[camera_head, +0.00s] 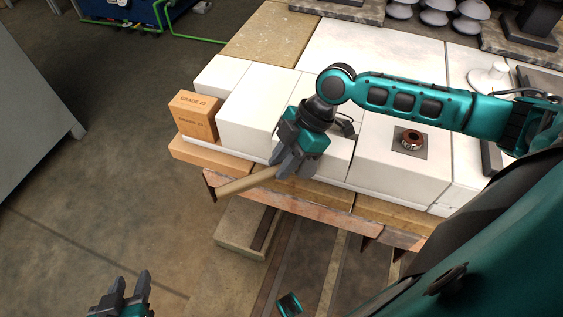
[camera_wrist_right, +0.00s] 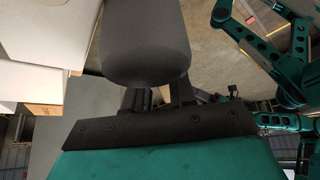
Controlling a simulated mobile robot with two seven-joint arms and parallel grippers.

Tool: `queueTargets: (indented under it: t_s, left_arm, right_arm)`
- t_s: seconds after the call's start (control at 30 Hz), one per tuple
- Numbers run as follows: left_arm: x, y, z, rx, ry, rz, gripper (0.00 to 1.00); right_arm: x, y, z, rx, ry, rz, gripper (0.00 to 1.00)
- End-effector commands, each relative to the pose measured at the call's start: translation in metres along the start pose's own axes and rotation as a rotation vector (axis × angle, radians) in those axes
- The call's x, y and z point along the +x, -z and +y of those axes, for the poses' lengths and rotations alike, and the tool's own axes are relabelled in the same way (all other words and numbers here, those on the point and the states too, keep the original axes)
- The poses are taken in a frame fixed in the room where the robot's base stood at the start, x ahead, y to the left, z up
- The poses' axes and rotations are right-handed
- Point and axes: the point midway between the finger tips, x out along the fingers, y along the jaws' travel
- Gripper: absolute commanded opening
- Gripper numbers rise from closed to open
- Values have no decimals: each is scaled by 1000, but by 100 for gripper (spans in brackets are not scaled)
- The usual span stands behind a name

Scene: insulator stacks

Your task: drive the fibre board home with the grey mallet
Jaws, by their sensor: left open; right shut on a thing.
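My right gripper (camera_head: 291,165) is shut on the grey mallet at the front edge of the white block stack. The mallet's pale wooden handle (camera_head: 245,183) sticks out to the left, past the front edge. In the right wrist view a large dark grey rounded mass (camera_wrist_right: 145,45), which looks like the mallet head, covers the fingertips. A tan speckled board (camera_head: 270,35) lies at the back left among the white blocks and looks like fibre board; tan strips also show low at the front. I cannot tell which one the task names. My left gripper (camera_head: 131,282) is open and empty, low over the floor.
White blocks (camera_head: 258,112) fill the bench top. An orange box marked GRADE 23 (camera_head: 194,116) stands at the left corner. A brown ringed fitting (camera_head: 409,139) sits on a dark plate at the right. Grey insulator discs (camera_head: 436,12) stand at the back.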

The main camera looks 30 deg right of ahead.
Motion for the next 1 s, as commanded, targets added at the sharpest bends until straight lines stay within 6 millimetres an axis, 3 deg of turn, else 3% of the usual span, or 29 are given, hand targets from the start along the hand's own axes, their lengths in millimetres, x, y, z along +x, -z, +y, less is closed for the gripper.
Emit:
queueTargets:
  t_s: [1.0]
  left_arm:
    - [-1, 2, 1, 0, -1, 0, 43]
  right_arm:
    - [-8, -11, 14, -1, -2, 1, 0]
